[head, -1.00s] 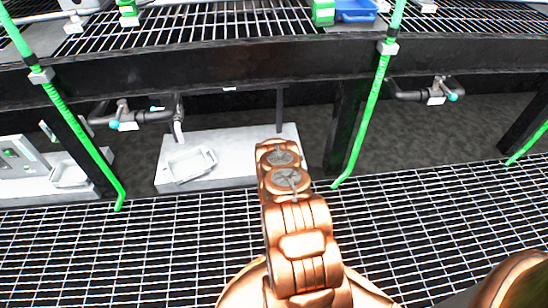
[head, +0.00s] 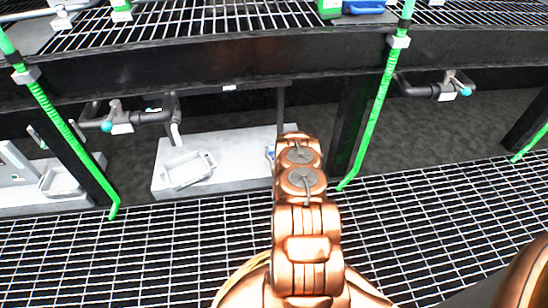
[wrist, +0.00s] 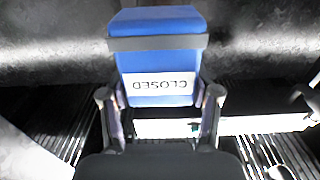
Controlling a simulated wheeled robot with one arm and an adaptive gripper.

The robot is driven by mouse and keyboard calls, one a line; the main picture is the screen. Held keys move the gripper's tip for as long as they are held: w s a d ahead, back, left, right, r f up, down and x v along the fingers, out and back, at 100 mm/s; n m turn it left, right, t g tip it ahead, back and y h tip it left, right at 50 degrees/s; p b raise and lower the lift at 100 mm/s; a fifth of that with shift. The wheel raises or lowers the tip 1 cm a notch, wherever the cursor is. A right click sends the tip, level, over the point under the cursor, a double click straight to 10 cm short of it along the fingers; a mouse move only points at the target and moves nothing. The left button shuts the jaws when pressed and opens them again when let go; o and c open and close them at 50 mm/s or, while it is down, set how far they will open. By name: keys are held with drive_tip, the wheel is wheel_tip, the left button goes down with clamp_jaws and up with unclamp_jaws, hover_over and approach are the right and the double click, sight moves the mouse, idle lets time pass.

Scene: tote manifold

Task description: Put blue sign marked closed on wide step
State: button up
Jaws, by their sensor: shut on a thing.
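The blue sign (wrist: 160,60) shows in the wrist view with a grey band across it and a white label reading CLOSED, upside down in that picture. My gripper (wrist: 160,97) is shut on its label end, one finger at each side. In the head view my arm hides the fingers and most of the sign; a small blue bit shows left of the arm's end. A wide pale grey slab (head: 235,143), which looks like the wide step, lies low behind the grating, left of my arm's end. I cannot tell whether the sign touches anything.
A pale tray (head: 188,170) sits on the slab's left part. Green poles (head: 375,110) and (head: 62,135) stand either side. A dark beam (head: 230,60) and a pipe with a valve (head: 125,117) run above. Wire grating (head: 150,250) covers the front.

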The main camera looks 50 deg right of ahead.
wheel_tip(320, 180, down, 4)
drive_tip(key=shift+s+a+r+b, duration=0.1)
drive_tip(key=shift+a+b, duration=0.05)
drive_tip(key=shift+b, duration=0.75)
drive_tip(key=shift+r, duration=0.1)
drive_tip(key=o, duration=1.2)
